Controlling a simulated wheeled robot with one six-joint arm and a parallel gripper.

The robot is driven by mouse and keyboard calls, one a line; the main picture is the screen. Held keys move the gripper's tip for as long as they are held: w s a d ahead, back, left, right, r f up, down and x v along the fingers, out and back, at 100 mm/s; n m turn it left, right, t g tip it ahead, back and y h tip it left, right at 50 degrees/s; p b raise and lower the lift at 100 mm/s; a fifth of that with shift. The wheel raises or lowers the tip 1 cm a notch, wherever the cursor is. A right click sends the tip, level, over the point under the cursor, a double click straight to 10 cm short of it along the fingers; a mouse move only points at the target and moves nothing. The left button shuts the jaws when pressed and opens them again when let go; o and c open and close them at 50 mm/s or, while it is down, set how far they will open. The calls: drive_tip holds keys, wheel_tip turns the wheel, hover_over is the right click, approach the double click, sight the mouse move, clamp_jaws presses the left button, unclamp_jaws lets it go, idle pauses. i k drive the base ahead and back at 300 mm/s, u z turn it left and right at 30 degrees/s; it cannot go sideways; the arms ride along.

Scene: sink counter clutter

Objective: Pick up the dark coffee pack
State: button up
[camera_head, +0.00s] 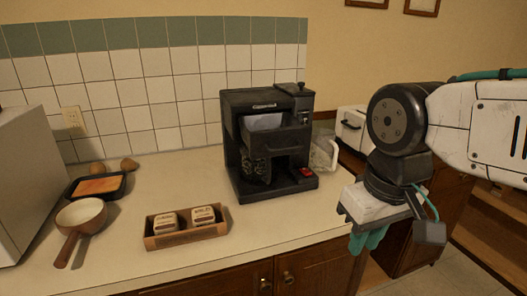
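Two small packs with pale tops and dark print sit side by side in an open brown cardboard box near the counter's front edge. The left pack (165,222) and the right pack (203,215) look much alike at this size, and I cannot tell which, if either, is the dark coffee pack. My gripper (368,240), with teal fingers, hangs pointing down at the right, past the counter's right end and well apart from the box. Its fingers overlap in this view, so their opening is hidden. I see nothing held in it.
A black coffee machine (268,106) stands behind and right of the box (185,238). A pan (81,214), a dark tray (116,185) and a grey appliance (28,180) are at the left. A white toaster-like appliance (351,124) stands behind my arm.

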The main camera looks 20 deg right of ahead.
sight(166, 223)
drive_tip(key=u, duration=2.65)
drive_tip(key=i, duration=2.45)
drive_tip(key=z, duration=2.8)
